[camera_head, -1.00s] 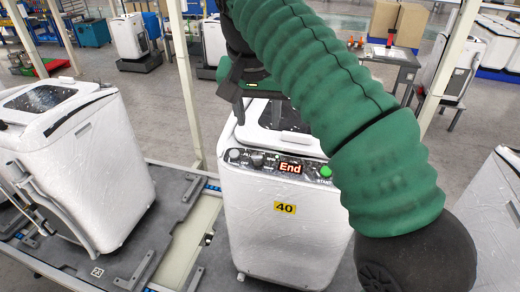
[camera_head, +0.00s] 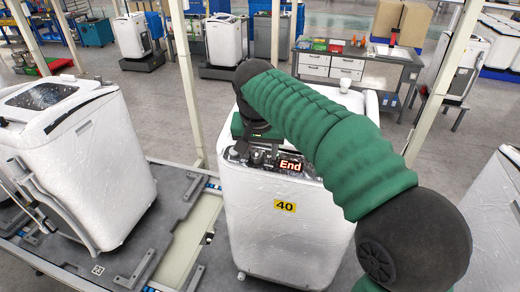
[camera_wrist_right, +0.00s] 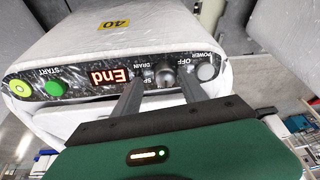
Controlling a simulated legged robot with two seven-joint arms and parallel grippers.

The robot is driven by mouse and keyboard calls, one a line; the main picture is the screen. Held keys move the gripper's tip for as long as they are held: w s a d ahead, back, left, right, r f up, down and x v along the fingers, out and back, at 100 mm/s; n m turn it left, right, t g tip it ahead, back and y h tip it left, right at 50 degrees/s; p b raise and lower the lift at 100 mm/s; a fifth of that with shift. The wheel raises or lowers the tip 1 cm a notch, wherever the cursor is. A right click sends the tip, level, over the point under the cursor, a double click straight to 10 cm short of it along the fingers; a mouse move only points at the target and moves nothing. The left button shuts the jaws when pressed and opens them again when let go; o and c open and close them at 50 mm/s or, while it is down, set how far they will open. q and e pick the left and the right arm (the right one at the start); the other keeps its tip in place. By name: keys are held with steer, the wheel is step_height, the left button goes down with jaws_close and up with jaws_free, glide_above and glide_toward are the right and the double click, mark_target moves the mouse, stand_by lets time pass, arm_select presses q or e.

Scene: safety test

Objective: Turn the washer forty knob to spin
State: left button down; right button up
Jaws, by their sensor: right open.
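The washer (camera_head: 285,240) is white, wrapped in clear film, with a yellow "40" label, and stands in the middle of the head view. Its dark panel shows a lit display (camera_head: 291,165) reading "End". In the right wrist view, the round grey knob (camera_wrist_right: 166,77) sits between the "OFF" and "SPIN"-side lettering, part of which a finger hides. My right gripper (camera_wrist_right: 160,78) is open at the panel, one finger on each side of the knob; I cannot tell whether they touch it. In the head view my right gripper (camera_head: 256,156) covers part of the panel. My left gripper is not in view.
In the right wrist view, a power button (camera_wrist_right: 206,72) is beside one finger, and a green start button (camera_wrist_right: 55,88) is at the left. Another wrapped washer (camera_head: 90,160) stands at the left, and one (camera_head: 495,220) at the right. A workbench (camera_head: 350,70) is behind.

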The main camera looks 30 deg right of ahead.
steer(key=shift+s+a+r, duration=0.1)
steer(key=shift+s+a, duration=0.05)
steer(key=shift+c, duration=0.3)
steer(key=shift+a, duration=0.25)
steer(key=shift+c, duration=1.1)
steer(key=shift+a+r, duration=0.1)
steer(key=shift+a, duration=0.35)
steer(key=c, duration=0.5)
steer(key=shift+c, duration=1.2)
steer(key=shift+d, duration=0.3)
jaws_close()
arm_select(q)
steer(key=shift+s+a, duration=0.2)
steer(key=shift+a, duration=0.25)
